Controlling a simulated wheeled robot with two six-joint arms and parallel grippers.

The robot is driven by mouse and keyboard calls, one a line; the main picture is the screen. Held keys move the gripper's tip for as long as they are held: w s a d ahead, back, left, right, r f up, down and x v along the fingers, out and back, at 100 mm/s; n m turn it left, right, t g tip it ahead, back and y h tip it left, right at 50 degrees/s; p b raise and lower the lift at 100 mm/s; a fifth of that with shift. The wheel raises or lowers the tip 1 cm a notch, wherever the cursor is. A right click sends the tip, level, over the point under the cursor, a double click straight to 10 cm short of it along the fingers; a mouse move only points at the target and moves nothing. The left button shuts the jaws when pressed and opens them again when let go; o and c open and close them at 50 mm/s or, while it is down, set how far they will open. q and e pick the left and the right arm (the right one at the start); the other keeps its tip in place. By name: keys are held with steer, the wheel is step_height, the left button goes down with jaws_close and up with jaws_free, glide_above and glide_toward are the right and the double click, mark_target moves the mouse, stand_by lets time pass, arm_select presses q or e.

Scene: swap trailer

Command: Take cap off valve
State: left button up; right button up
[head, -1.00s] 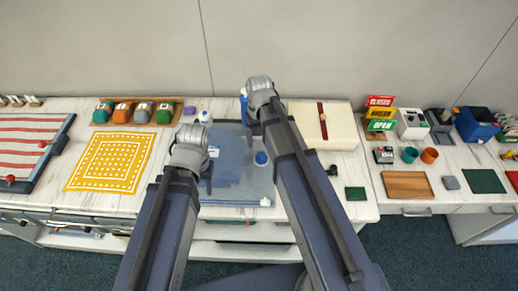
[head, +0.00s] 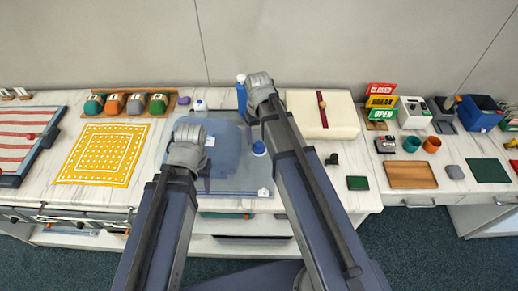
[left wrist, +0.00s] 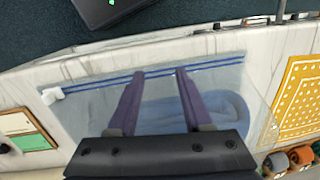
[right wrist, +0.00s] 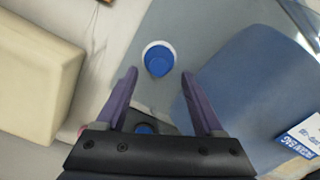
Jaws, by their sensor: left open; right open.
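My right gripper (right wrist: 159,73) is open and empty. Its fingers are mostly hidden by the arm in the head view. The valve body under the cap is hidden.
A cream box (head: 325,125) stands to the right, and a yellow patterned cloth (head: 102,155) lies left.

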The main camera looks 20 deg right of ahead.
mark_target(259, 143)
arm_select(q)
step_height(259, 143, down, 3)
steer(key=shift+b, duration=1)
arm_select(e)
step_height(259, 143, down, 3)
steer(key=shift+f, duration=0.1)
arm_select(q)
steer(key=shift+r, duration=0.1)
arm_select(e)
steer(key=shift+r, duration=0.2)
jaws_close()
